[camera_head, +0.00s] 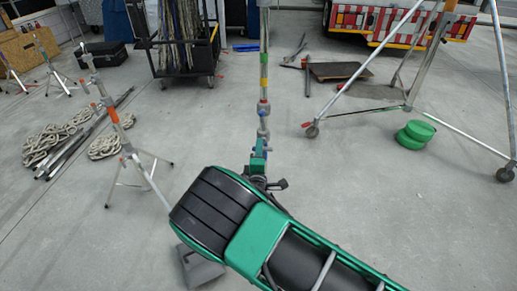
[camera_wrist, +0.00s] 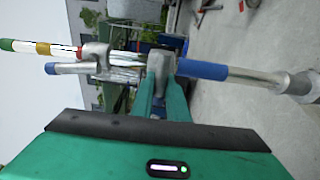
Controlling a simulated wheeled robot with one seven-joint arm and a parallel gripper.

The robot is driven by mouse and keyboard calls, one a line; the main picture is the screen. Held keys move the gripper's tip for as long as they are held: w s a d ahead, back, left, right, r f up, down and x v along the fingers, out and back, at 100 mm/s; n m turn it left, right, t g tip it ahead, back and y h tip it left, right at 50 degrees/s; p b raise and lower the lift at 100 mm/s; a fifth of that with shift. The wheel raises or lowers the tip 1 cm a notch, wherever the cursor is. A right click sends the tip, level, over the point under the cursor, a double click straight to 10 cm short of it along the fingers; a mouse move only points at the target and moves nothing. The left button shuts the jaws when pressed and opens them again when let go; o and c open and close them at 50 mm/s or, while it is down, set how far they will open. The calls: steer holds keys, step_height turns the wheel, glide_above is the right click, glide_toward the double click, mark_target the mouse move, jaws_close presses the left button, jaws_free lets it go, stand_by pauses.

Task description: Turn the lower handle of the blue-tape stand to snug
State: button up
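The blue-tape stand's pole (camera_head: 264,100) rises in the middle of the head view, with green, yellow and red bands above a blue part. In the wrist view the pole lies sideways, with the blue tape (camera_wrist: 201,69) just right of the fingertips. A grey lower handle (camera_wrist: 159,63) sits at the fingertips. My gripper (camera_wrist: 160,88) has its two green fingers close together, one on each side of this handle, and seems shut on it. A second grey clamp (camera_wrist: 97,58) is further left along the pole. In the head view my arm hides the stand's lower part.
Another tripod stand (camera_head: 120,135) and coiled rope (camera_head: 50,143) are at the left. A wheeled cart (camera_head: 180,60) stands behind. A rolling frame (camera_head: 405,107) and a green coil (camera_head: 414,136) are at the right. The floor between is mostly clear.

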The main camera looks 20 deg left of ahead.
steer(key=o, duration=0.4)
steer(key=shift+s+a+f, duration=0.1)
steer(key=shift+f, duration=0.05)
steer(key=shift+c, duration=0.2)
steer(key=v, duration=1)
steer(key=shift+s, duration=0.35)
